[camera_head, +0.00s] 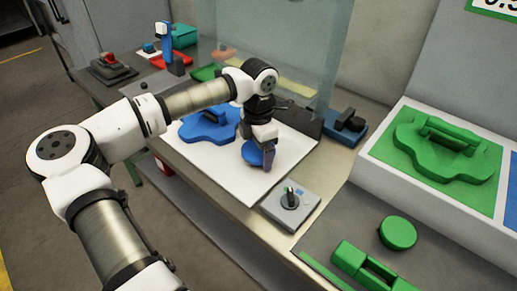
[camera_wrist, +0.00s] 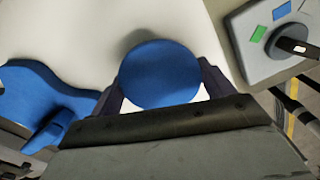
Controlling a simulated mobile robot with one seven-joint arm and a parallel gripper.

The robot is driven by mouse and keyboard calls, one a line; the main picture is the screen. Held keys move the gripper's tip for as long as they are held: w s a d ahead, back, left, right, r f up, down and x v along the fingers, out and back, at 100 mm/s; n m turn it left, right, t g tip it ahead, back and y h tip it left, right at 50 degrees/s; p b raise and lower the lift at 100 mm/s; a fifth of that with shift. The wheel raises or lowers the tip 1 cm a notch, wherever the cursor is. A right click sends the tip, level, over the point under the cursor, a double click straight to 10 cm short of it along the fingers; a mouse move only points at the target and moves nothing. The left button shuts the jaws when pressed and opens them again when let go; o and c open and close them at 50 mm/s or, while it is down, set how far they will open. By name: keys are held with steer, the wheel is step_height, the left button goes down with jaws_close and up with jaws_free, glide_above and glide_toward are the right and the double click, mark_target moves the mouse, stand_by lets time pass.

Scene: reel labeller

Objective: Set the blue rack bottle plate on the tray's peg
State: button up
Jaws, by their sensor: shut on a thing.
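My gripper (camera_head: 264,148) is shut on a round blue disc (camera_head: 251,155). In the wrist view, the disc (camera_wrist: 160,75) sits between the two dark fingers, one on each side. It casts a shadow on the white board (camera_head: 268,178), and I cannot tell how far above the board it is. A wavy blue plate with a raised handle (camera_head: 205,127) lies on the board, left of the gripper. Part of this plate (camera_wrist: 35,92) also shows at the left of the wrist view. I cannot make out a peg.
A grey box with a knob (camera_head: 290,204) stands just right of the board. A white tray (camera_head: 362,187) at the right holds a wavy green plate (camera_head: 445,148). A green disc (camera_head: 397,233) lies in front of it. A clear panel (camera_head: 285,45) stands behind the board.

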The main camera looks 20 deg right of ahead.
steer(key=shift+f+b, duration=0.55)
steer(key=shift+f, duration=0.05)
steer(key=o, duration=0.7)
steer(key=shift+o, duration=0.2)
steer(key=shift+r+p, duration=2.9)
steer(key=shift+r, duration=2.65)
